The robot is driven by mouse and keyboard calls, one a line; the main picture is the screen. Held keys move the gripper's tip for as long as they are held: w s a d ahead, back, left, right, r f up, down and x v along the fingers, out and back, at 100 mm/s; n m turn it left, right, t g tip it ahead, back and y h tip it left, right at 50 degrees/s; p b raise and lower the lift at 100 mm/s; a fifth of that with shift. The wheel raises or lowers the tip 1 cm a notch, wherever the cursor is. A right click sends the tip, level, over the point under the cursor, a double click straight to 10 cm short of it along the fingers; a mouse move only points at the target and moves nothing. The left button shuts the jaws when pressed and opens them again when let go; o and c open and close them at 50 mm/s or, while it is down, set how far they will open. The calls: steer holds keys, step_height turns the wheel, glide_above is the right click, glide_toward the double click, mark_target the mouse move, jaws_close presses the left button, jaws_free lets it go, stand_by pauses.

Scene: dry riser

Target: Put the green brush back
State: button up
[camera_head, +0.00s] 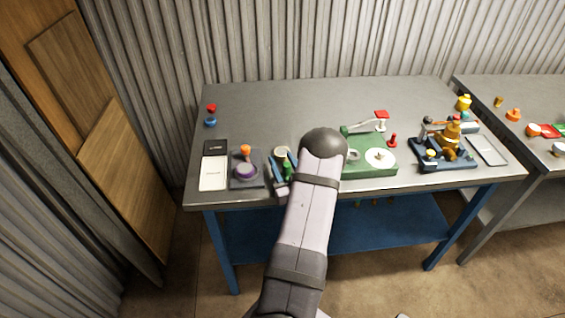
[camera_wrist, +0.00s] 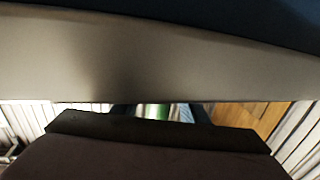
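A small green thing (camera_head: 287,170), possibly the green brush, shows beside the blue parts (camera_head: 274,168) left of my arm, near the table's front edge. I cannot make out its shape or whether it is held. In the wrist view, my gripper (camera_wrist: 160,112) shows as dark fingers below a large pale surface (camera_wrist: 150,60) that blocks most of the picture. A strip of green and pale blue shows between the fingers. I cannot tell whether they grip anything.
A green base with a white disc (camera_head: 380,158) stands right of my arm. A blue stand (camera_head: 443,155) is farther right. The table's back half (camera_head: 290,105) is largely clear.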

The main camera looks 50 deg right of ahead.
mark_target(289, 173)
steer(key=shift+r, duration=0.2)
steer(key=shift+s+f, duration=0.1)
steer(key=shift+s, duration=0.1)
steer(key=b+v, duration=0.3)
steer(key=v, duration=0.7)
steer(key=shift+s+a, duration=0.1)
steer(key=shift+s, duration=0.05)
steer(key=shift+s+a, duration=0.4)
steer(key=shift+s, duration=0.15)
